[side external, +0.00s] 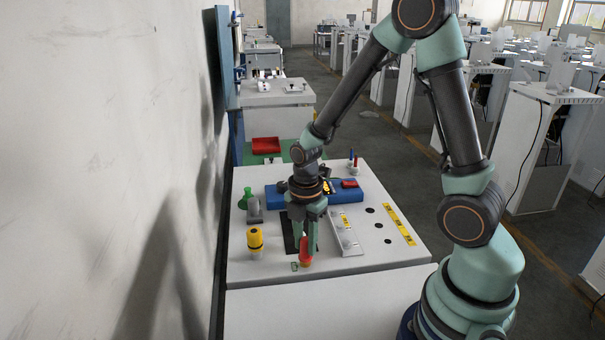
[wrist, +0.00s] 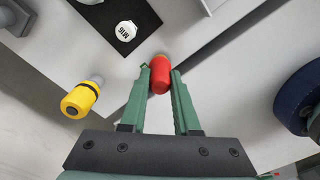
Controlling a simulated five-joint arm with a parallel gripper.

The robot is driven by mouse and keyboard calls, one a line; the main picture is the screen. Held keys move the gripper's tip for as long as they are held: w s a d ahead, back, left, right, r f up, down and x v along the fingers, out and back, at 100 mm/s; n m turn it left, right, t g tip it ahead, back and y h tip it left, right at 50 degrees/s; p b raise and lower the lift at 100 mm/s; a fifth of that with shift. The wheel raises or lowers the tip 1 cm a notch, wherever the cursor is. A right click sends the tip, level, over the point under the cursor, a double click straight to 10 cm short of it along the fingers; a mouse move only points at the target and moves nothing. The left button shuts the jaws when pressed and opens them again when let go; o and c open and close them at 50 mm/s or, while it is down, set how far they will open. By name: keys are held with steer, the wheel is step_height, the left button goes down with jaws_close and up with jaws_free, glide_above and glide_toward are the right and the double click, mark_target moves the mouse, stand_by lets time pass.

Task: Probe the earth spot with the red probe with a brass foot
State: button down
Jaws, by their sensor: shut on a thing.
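The red probe (side external: 305,257) is held upright between the fingers of my gripper (side external: 308,240), low over the front of the light grey bench top. It also shows in the wrist view (wrist: 160,76), with my gripper (wrist: 160,84) shut on it. A small green-outlined mark (side external: 295,266) lies on the bench just left of the probe in the side view. I cannot tell whether this mark is the earth spot.
A yellow and black cylinder (side external: 255,243) stands left of my gripper. A dark mat (side external: 289,235) lies behind it, with a hex piece marked M16 (wrist: 125,31) on it. A grey plate (side external: 345,235) lies to the right. A blue block (side external: 352,193) stands behind.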

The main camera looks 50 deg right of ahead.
steer(key=shift+f, duration=0.35)
stand_by(1.1)
steer(key=shift+r, duration=0.1)
steer(key=shift+r, duration=2.95)
steer(key=r+m, duration=0.1)
steer(key=m, duration=0.1)
steer(key=r+m, duration=0.1)
steer(key=m, duration=0.1)
steer(key=shift+w+a, duration=0.2)
steer(key=shift+a, duration=0.2)
step_height(320, 180, up, 6)
steer(key=a+r+m, duration=0.1)
steer(key=a+m, duration=0.1)
steer(key=m, duration=1.2)
steer(key=w+d, duration=0.3)
steer(key=d, duration=1.4)
steer(key=w+d, duration=0.3)
steer(key=d, duration=1.4)
steer(key=shift+d+r, duration=0.15)
steer(key=shift+r, duration=0.15)
